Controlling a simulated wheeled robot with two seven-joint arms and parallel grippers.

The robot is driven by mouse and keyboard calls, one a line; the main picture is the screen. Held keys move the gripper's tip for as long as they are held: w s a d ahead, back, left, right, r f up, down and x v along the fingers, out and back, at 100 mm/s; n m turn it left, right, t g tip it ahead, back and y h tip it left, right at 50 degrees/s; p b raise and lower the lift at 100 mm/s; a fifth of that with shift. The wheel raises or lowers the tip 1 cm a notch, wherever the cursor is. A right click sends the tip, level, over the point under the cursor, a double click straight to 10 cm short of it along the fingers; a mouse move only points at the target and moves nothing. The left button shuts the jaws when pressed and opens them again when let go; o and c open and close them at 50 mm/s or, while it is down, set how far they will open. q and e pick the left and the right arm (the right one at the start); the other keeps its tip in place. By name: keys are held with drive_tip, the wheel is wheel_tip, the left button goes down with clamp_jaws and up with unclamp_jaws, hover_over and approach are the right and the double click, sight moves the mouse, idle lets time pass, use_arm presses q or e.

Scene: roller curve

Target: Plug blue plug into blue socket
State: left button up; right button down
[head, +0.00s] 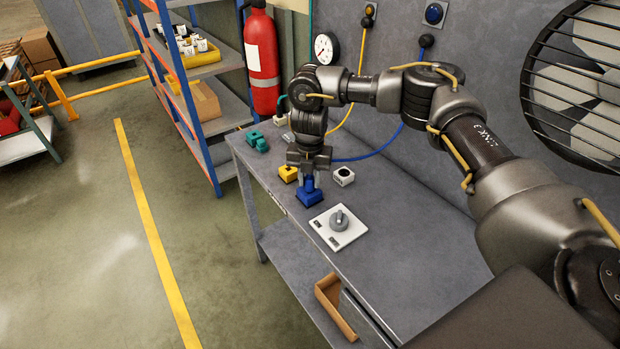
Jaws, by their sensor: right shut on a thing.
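My right gripper (309,176) points down over the workbench, shut on the blue plug (310,184), which is mostly hidden between the fingers. The blue socket (309,198) is a blue block on the bench directly below the fingertips. Plug and socket overlap in this view; I cannot tell how deep the plug sits. A blue cable (385,146) runs from the wall down behind the gripper. My left gripper is not in view.
A yellow block (287,174) stands close left of the gripper, a white block with a dark hole (343,176) to its right. A white knob panel (339,227) lies in front. Teal parts (256,140) sit at the far end of the grey workbench (400,275).

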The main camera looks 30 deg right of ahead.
drive_tip(key=shift+s+a+f, duration=0.1)
drive_tip(key=shift+s+f, duration=0.25)
drive_tip(key=shift+f, duration=0.4)
drive_tip(key=c, duration=1.4)
unclamp_jaws()
drive_tip(key=shift+w, duration=0.1)
drive_tip(key=o, duration=0.4)
drive_tip(key=shift+w+f, duration=0.1)
drive_tip(key=shift+w, duration=0.25)
drive_tip(key=shift+c, duration=0.2)
drive_tip(key=shift+s+r, duration=0.15)
drive_tip(key=shift+r, duration=0.15)
wheel_tip(320, 180, up, 10)
drive_tip(key=shift+r+b, duration=0.25)
drive_tip(key=shift+b, duration=0.2)
